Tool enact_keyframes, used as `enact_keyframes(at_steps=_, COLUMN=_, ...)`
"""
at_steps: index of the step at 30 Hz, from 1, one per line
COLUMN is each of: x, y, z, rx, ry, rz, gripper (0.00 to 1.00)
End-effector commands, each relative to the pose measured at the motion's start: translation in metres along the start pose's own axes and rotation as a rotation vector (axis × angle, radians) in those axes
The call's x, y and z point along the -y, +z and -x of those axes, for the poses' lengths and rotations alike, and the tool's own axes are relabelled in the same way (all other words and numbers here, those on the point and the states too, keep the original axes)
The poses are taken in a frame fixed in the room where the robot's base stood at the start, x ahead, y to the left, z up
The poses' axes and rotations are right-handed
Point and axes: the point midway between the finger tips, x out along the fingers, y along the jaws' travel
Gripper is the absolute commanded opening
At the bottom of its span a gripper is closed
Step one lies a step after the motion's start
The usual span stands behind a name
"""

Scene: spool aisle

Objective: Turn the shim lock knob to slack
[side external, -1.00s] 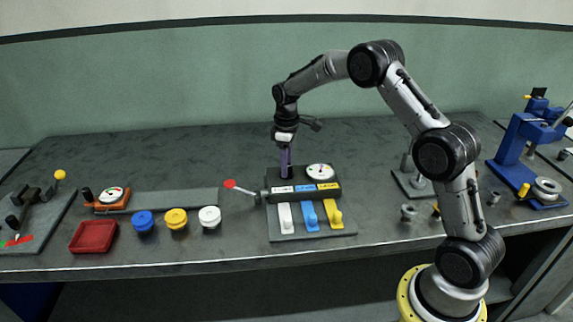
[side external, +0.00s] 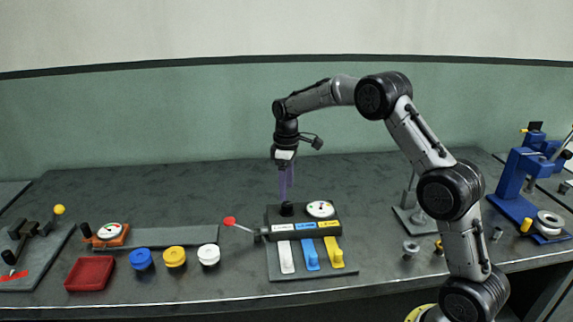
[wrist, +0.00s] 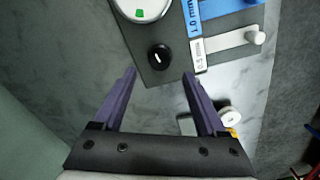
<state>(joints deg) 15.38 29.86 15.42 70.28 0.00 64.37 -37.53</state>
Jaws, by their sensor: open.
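The black shim lock knob (side external: 287,209) stands at the back left of the shim unit (side external: 310,273), beside a round white dial (side external: 320,209). In the wrist view, the knob (wrist: 158,58) carries a short white mark, set aslant. My gripper (side external: 286,194) hangs above the knob with its purple fingers pointing down. In the wrist view, the fingers (wrist: 159,74) are spread with nothing between the tips, and the knob shows just beyond them. Part of the dial (wrist: 143,8) with a green patch shows there. No slack marking is readable.
White, blue and yellow levers (side external: 310,256) line the unit's front, and a red-ended lever (side external: 231,222) sticks out left. Blue, yellow and white spools (side external: 175,257) and a red tray (side external: 90,273) lie further left. A blue press (side external: 520,175) stands right. The bench behind is clear.

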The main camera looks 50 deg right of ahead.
Motion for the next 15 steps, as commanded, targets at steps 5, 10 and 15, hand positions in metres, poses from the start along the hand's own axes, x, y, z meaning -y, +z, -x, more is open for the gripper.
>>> enact_keyframes(at_steps=5, x=-0.001, y=-0.001, z=0.04, rx=-0.004, ry=0.003, rz=0.0, gripper=0.74)
enact_keyframes(at_steps=10, x=-0.001, y=-0.001, z=0.066, rx=-0.003, ry=0.002, rz=0.001, gripper=0.74)
enact_keyframes(at_steps=15, x=0.0, y=0.0, z=0.078, rx=-0.001, ry=0.001, rz=0.001, gripper=0.74)
